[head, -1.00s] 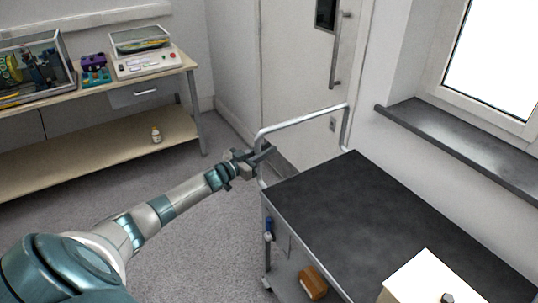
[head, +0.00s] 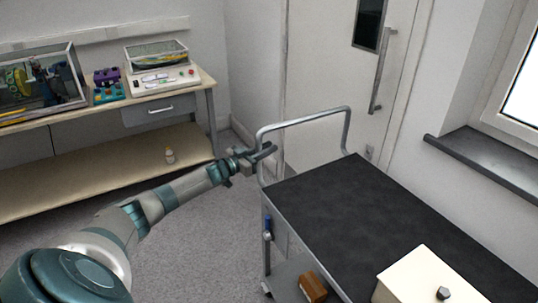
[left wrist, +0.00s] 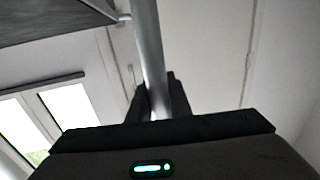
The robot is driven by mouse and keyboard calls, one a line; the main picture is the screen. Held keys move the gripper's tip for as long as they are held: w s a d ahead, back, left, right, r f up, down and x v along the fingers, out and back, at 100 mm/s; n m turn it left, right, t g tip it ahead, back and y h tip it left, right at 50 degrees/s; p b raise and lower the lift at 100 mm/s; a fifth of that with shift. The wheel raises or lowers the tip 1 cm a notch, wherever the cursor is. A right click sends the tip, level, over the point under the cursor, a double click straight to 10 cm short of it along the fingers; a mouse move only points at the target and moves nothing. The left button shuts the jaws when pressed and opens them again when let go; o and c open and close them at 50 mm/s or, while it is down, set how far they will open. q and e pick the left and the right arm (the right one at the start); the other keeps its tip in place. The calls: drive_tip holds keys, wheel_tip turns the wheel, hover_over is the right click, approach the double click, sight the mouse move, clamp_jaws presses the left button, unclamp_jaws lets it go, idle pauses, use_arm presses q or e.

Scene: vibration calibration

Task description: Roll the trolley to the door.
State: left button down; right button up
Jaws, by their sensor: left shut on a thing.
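The trolley has a dark top (head: 350,205) and a grey metal push handle (head: 305,120) at its far end. My left gripper (head: 264,152) is shut on the left upright of that handle. In the left wrist view the handle bar (left wrist: 148,50) runs down between my fingers (left wrist: 158,98). The door (head: 335,100) is pale, with a dark window and a long vertical pull handle (head: 381,70). It stands beyond the trolley's handle end and looks closed. My right gripper is out of view.
A cream box (head: 425,280) sits on the trolley top and a brown block (head: 313,288) on its lower shelf. A workbench (head: 110,175) with instruments stands at the left. A window sill (head: 490,160) juts out at the right. Grey floor (head: 190,235) is clear between bench and trolley.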

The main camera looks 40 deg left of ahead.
use_arm(q)
drive_tip(key=shift+w+a, duration=0.1)
drive_tip(key=shift+a, duration=0.2)
drive_tip(key=c, duration=1.6)
unclamp_jaws()
drive_tip(key=shift+c, duration=0.2)
drive_tip(key=s+a+b, duration=0.1)
drive_tip(key=s+a, duration=0.2)
drive_tip(key=s, duration=1.4)
drive_tip(key=shift+a, duration=0.15)
